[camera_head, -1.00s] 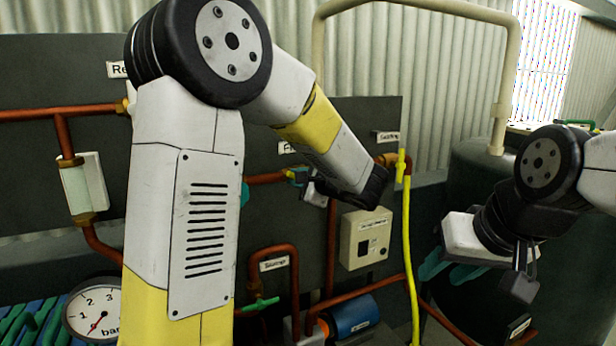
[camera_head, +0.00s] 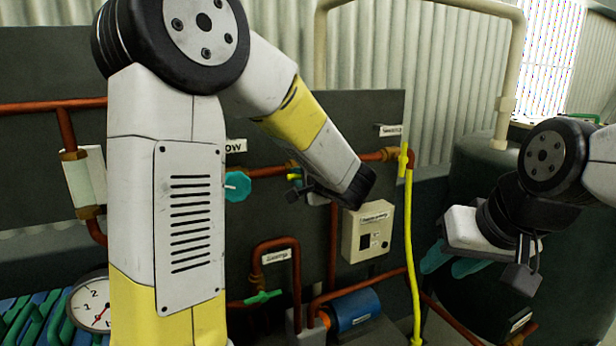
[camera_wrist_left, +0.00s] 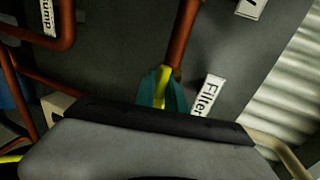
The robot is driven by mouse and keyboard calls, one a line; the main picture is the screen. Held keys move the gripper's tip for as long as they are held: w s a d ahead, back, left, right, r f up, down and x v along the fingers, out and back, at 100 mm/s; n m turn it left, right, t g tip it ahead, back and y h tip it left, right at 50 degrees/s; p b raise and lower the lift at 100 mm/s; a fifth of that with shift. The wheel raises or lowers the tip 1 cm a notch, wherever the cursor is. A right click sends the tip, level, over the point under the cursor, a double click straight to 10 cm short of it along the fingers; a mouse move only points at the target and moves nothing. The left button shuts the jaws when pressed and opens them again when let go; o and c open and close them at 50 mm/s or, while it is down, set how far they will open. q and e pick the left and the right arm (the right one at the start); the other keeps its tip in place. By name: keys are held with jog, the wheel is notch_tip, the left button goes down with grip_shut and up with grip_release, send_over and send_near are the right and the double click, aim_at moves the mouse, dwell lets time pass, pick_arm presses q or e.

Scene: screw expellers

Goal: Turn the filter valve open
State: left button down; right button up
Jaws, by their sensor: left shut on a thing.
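The filter valve's yellow handle (camera_wrist_left: 162,88) is between the teal fingers of my left gripper (camera_wrist_left: 161,92) in the left wrist view. The white "Filter" label (camera_wrist_left: 208,95) is beside it, and a copper pipe (camera_wrist_left: 183,35) runs on from the valve. In the head view the yellow handle (camera_head: 293,177) shows small at the copper pipe, partly hidden by my left gripper (camera_head: 297,181). My left gripper is shut on the handle. My right gripper (camera_head: 452,260) is open and empty, at the right, away from the panel.
A teal knob (camera_head: 237,186) is left of the filter valve. A pressure gauge (camera_head: 92,304) is at lower left.

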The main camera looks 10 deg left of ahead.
pick_arm(q)
jog(key=shift+f, duration=0.1)
jog(key=c, duration=1.4)
grip_release()
jog(key=v, duration=0.8)
jog(key=s+a+f+n+g+h, duration=0.1)
jog(key=s+a+f+n+g, duration=0.15)
jog(key=s+a, duration=0.3)
jog(key=s+a+f+n+g+h, duration=0.1)
jog(key=s+a+f+n+g, duration=0.1)
jog(key=s+a+g, duration=0.3)
jog(key=s+d+n+t+h, duration=0.1)
jog(key=s+d+n+h, duration=0.5)
jog(key=s, duration=0.5)
jog(key=h, duration=0.2)
jog(key=shift+s+d+h, duration=0.15)
jog(key=shift+d+h, duration=0.15)
